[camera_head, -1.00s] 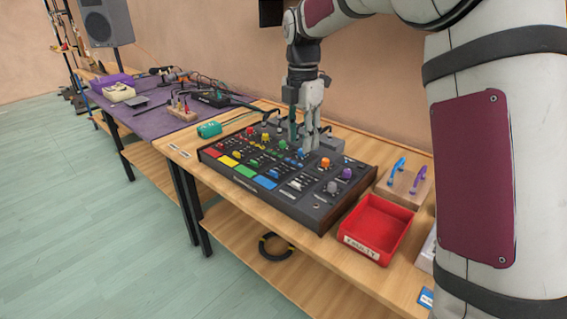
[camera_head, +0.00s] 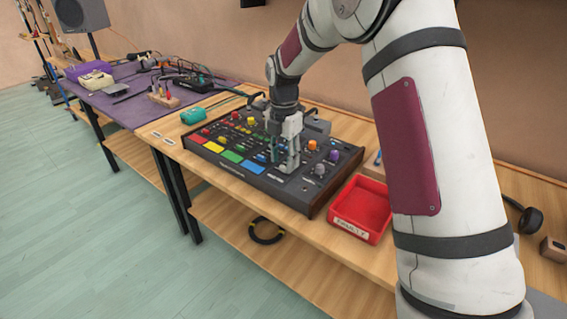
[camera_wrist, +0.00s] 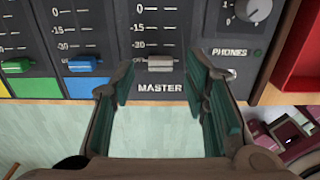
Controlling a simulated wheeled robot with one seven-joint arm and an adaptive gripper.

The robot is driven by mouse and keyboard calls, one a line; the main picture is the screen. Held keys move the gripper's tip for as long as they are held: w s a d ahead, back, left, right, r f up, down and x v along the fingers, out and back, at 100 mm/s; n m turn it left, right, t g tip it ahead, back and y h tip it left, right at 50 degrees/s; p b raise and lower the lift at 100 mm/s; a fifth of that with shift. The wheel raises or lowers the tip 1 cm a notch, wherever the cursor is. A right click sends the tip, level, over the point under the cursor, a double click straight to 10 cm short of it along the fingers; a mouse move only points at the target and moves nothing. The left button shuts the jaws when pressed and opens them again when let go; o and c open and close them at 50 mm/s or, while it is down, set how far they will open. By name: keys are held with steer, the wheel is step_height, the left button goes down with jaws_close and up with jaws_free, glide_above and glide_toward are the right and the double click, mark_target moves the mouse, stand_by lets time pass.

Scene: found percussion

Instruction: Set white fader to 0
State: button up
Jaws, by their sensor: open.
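The white fader (camera_wrist: 160,63) is a pale cap low on the MASTER strip in the wrist view, below the -30 mark. The scale above it shows -15 and a higher mark near the top edge. My gripper (camera_wrist: 160,76) is open, with one green-padded finger left of the cap and one right of it, apart from it.
A blue fader (camera_wrist: 86,61) and a green fader (camera_wrist: 15,65) are to the left. The PHONES knob (camera_wrist: 254,9) is at upper right. A red tray (camera_head: 361,209) stands right of the mixer.

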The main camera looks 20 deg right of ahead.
steer(key=shift+f, duration=0.9)
jaws_close()
steer(key=shift+w+d+b, duration=0.2)
steer(key=shift+w+d, duration=0.6)
steer(key=shift+d, duration=0.3)
steer(key=shift+w+d+b, duration=0.15)
steer(key=shift+w+d, duration=0.6)
steer(key=shift+d, duration=0.3)
jaws_free()
steer(key=shift+r, duration=0.15)
